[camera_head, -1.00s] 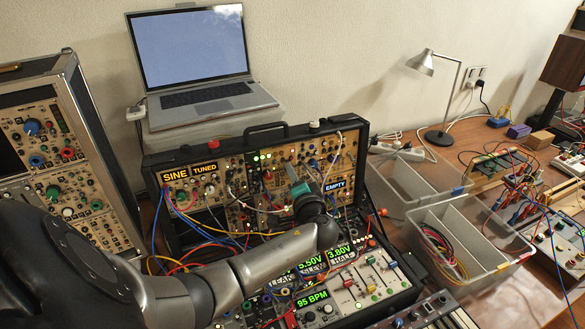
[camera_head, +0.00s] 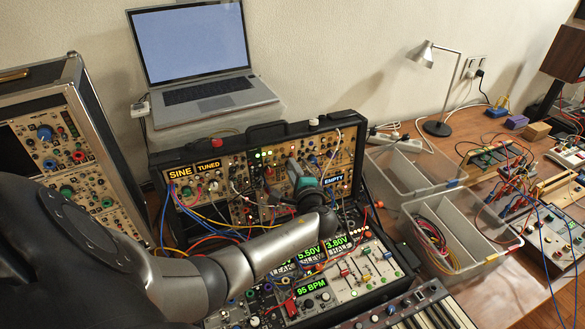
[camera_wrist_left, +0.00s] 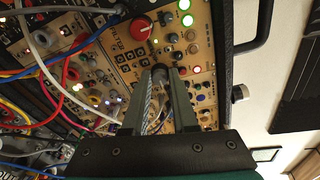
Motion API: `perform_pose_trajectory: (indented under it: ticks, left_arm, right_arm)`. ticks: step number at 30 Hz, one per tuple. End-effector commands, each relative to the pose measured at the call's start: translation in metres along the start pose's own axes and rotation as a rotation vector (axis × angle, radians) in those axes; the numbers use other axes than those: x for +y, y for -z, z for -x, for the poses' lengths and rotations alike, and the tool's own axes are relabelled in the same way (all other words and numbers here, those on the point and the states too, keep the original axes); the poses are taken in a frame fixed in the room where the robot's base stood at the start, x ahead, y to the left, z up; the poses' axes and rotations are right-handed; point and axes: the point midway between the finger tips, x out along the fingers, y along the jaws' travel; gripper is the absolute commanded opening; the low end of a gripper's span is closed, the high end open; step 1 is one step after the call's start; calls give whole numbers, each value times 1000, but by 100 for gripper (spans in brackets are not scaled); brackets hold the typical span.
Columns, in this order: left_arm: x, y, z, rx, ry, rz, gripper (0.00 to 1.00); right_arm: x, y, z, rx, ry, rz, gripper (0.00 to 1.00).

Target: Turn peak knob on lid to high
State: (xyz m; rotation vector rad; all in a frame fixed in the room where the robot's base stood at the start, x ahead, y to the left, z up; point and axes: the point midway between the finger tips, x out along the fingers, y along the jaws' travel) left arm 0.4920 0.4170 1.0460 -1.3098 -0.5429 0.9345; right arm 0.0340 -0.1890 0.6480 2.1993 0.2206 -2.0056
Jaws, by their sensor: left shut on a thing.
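The lid (camera_head: 335,122) of the black modular case stands upright behind its base, its tan panel full of knobs, jacks and cables. My left gripper (camera_head: 292,168) reaches up to the right-middle part of this panel, arm coming in from the left. In the left wrist view the lid's panel (camera_wrist_left: 205,70) fills the upper middle. There my left gripper (camera_wrist_left: 167,74) has its fingertips close together, shut on a small dark knob (camera_wrist_left: 159,69). The fingers partly hide this knob, and its label is not readable. A larger red knob (camera_wrist_left: 140,26) sits just above it, beside the word FILTER.
Patch cables (camera_head: 215,232) hang in front of the lid's left half. The case base (camera_head: 365,290) with sliders and green displays lies below my arm. A laptop (camera_head: 205,95) stands behind. Clear bins (camera_head: 408,235) stand to the right, and another case (camera_head: 75,150) to the left.

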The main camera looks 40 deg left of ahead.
Motion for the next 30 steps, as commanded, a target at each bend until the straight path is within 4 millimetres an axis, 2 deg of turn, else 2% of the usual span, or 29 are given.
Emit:
perform_pose_trajectory:
  ticks: [11,12,20,30]
  left_arm:
    - [0,0,0,1,0,-6,0]
    - [0,0,0,1,0,-6,27]
    - [0,0,0,0,0,-5,56]
    - [0,0,4,2,0,-5,56]
  right_arm:
    - [0,0,0,0,0,0,50]
    - [0,0,0,0,0,0,50]
    - [0,0,0,0,0,0,50]
    - [0,0,1,0,0,-1,50]
